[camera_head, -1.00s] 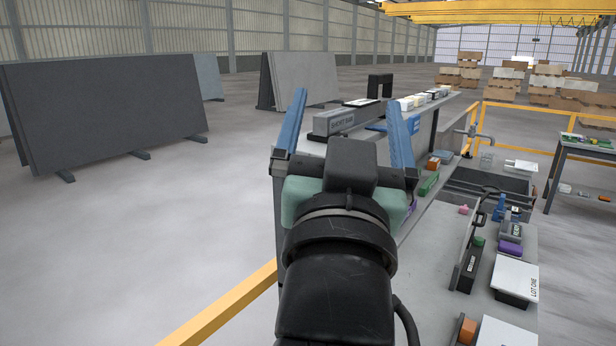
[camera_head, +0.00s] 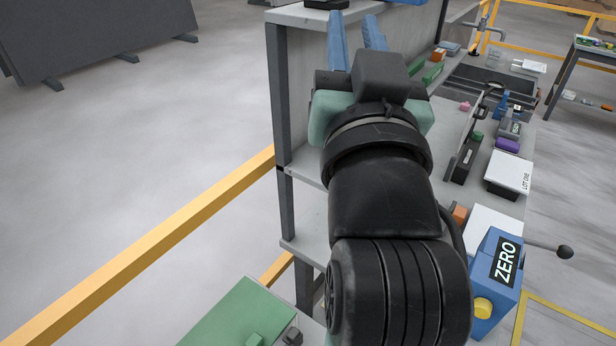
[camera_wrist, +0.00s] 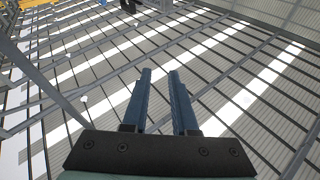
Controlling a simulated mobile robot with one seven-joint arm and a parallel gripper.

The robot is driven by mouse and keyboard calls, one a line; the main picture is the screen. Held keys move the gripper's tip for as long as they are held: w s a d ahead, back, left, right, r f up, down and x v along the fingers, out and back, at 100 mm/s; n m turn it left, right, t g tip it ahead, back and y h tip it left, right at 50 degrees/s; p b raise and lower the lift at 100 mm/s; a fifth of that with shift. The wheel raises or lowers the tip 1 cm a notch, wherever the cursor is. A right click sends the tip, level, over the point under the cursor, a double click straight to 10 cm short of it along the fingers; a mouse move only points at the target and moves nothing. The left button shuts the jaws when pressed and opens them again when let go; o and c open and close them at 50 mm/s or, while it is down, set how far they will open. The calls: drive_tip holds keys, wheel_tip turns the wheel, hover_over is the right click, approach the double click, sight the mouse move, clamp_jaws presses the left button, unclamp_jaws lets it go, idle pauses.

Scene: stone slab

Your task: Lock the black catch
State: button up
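My gripper (camera_head: 353,14) has blue fingers and points away from the head camera, up in front of the grey shelf unit. In the wrist view my gripper (camera_wrist: 160,70) has a gap between its fingers with nothing in it; behind them is only the hall roof. I cannot pick out the black catch for certain. A small dark block (camera_head: 291,337) sits beside a green panel (camera_head: 235,318) at the bottom edge of the head view; I cannot tell whether it is the catch. My arm hides part of the bench.
A blue box marked ZERO (camera_head: 497,268) with a yellow knob and a black-balled lever stands at lower right. The bench (camera_head: 450,195) holds a white LOT ONE block (camera_head: 509,174) and other small items. A yellow rail (camera_head: 150,243) runs at left, with open floor beyond.

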drive_tip(key=w+d+f+g, duration=0.1)
drive_tip(key=f, duration=0.4)
drive_tip(key=w+d+f+m+g, duration=0.1)
drive_tip(key=d+f+g, duration=0.1)
drive_tip(key=f, duration=0.3)
drive_tip(key=w+d+f+g, duration=0.1)
drive_tip(key=f+g, duration=0.1)
drive_tip(key=f, duration=0.4)
drive_tip(key=shift+w+d+m+y, duration=0.2)
drive_tip(key=shift+d+m+y, duration=0.1)
drive_tip(key=shift+d, duration=0.1)
clamp_jaws()
drive_tip(key=s+d+f+m+g+y, duration=0.25)
drive_tip(key=f+g, duration=0.25)
drive_tip(key=f, duration=1)
drive_tip(key=s+a+f+m+g+y, duration=0.1)
drive_tip(key=s+f+g+y, duration=0.4)
drive_tip(key=s+f, duration=0.9)
drive_tip(key=shift+s+a+f+g, duration=0.2)
drive_tip(key=shift+a+f+g, duration=0.2)
drive_tip(key=shift+a+f, duration=0.2)
drive_tip(key=shift+m, duration=0.25)
